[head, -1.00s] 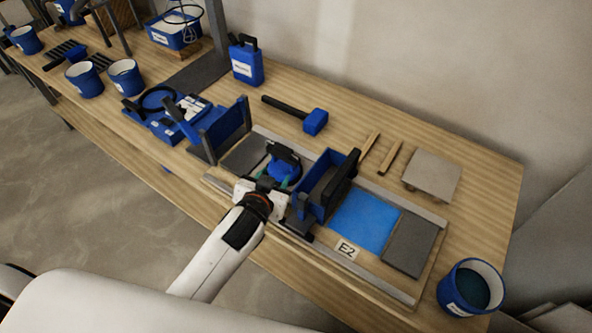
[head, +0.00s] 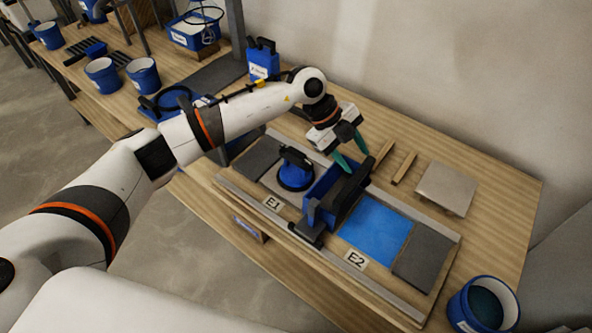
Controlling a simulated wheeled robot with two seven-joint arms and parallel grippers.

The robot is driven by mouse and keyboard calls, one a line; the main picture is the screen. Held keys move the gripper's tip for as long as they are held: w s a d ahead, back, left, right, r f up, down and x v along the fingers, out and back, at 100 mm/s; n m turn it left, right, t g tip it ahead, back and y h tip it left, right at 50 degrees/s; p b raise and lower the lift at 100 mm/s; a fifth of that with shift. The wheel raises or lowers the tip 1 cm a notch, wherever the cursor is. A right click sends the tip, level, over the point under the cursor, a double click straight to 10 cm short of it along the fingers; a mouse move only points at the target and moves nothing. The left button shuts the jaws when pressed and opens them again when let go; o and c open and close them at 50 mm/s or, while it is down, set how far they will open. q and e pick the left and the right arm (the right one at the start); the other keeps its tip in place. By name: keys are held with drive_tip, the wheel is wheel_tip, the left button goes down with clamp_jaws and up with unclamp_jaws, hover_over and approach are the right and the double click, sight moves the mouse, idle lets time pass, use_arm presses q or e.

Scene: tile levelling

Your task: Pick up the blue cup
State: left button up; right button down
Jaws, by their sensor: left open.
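A round blue cup with a black handle (head: 296,172), which looks like a suction cup, sits on the board near the E1 label. My left gripper (head: 354,156) is open and empty, its greenish fingers pointing down. In the picture it is right of the cup, over the far end of the blue trough with a dark bar (head: 322,187); I cannot tell its exact height. The cup is in plain sight, apart from the gripper. My right gripper is not in view.
A blue tile (head: 376,228) and dark grey tile (head: 425,258) lie right of the trough. Two wooden sticks (head: 404,168) and a raised grey tile (head: 446,188) are behind. A blue bucket (head: 483,306) stands at the front right corner. My left arm covers the hammer's place.

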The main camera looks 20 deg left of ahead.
sight(296, 152)
use_arm(q)
drive_tip(key=w+a+n+y, duration=0.1)
drive_tip(key=a+y, duration=0.1)
drive_tip(key=a, duration=0.3)
drive_tip(key=w+a+r+n+y, duration=0.1)
drive_tip(key=a+y, duration=0.1)
drive_tip(key=a, duration=0.2)
drive_tip(key=w+a+n+y, duration=0.1)
drive_tip(key=w+a+y, duration=0.1)
drive_tip(key=a, duration=0.3)
drive_tip(key=shift+w+a+r+y, duration=0.1)
drive_tip(key=shift+a+r+y, duration=0.2)
drive_tip(key=shift+y, duration=0.3)
wheel_tip(296, 152, down, 5)
drive_tip(key=shift+f, duration=0.2)
drive_tip(key=shift+s+d+f+p, duration=0.15)
drive_tip(key=shift+f+p, duration=0.05)
drive_tip(key=shift+f, duration=1.3)
drive_tip(key=shift+s+d+f+p, duration=0.1)
drive_tip(key=shift+d+f+p, duration=0.1)
drive_tip(key=shift+f, duration=1.25)
drive_tip(key=shift+r, duration=0.1)
clamp_jaws()
